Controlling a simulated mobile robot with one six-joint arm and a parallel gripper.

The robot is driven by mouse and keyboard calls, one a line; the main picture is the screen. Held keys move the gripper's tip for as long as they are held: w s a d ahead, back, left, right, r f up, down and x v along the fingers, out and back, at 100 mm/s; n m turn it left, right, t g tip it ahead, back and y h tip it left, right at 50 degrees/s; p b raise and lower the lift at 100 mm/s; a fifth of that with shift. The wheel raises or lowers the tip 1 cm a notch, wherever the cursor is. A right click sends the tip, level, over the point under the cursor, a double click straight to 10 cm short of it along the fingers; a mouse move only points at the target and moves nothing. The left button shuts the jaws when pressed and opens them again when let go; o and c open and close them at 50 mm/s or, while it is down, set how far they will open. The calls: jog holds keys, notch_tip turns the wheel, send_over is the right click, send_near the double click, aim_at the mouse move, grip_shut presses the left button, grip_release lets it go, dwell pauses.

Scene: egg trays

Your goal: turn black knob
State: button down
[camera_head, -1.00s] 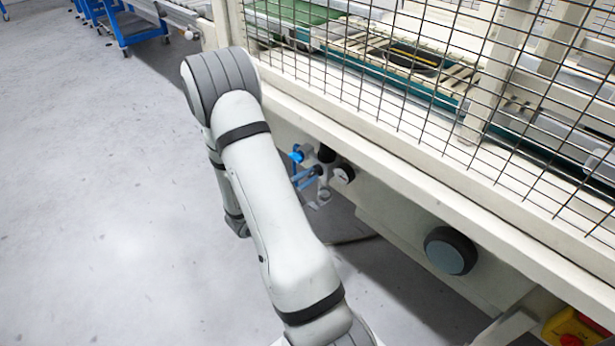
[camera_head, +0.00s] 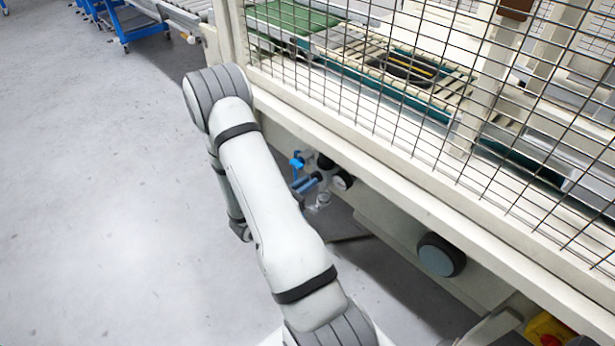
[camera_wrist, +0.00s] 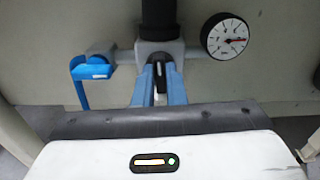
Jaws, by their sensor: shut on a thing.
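My gripper (camera_wrist: 158,75) reaches the grey valve fitting (camera_wrist: 174,48) under the machine's side, with its two blue fingers pointing at it. Between the fingertips is a small black knob (camera_wrist: 157,85) with a white mark, mostly hidden by the fingers. The fingers are closed on its two sides. In the head view my gripper (camera_head: 308,183) shows as blue fingers beside the fitting, partly behind my arm, and the knob cannot be made out there.
A round pressure gauge (camera_wrist: 226,36) sits right of the fitting, and a blue lever (camera_wrist: 90,70) left of it. A black cylinder (camera_wrist: 160,14) stands above. The machine's beam and mesh (camera_head: 350,70) overhang. A large round dark part (camera_head: 441,255) lies right. Open floor (camera_head: 100,180) lies left.

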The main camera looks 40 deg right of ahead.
jog(key=shift+n+p, duration=0.7)
jog(key=shift+n, duration=0.3)
jog(key=c, duration=1.5)
grip_release()
jog(key=shift+s+a+p, duration=0.15)
jog(key=shift+a+p, duration=0.15)
jog(key=shift+a, duration=1.7)
jog(key=shift+s+a+p, duration=0.1)
jog(key=shift+a+p, duration=0.2)
jog(key=shift+a, duration=1.65)
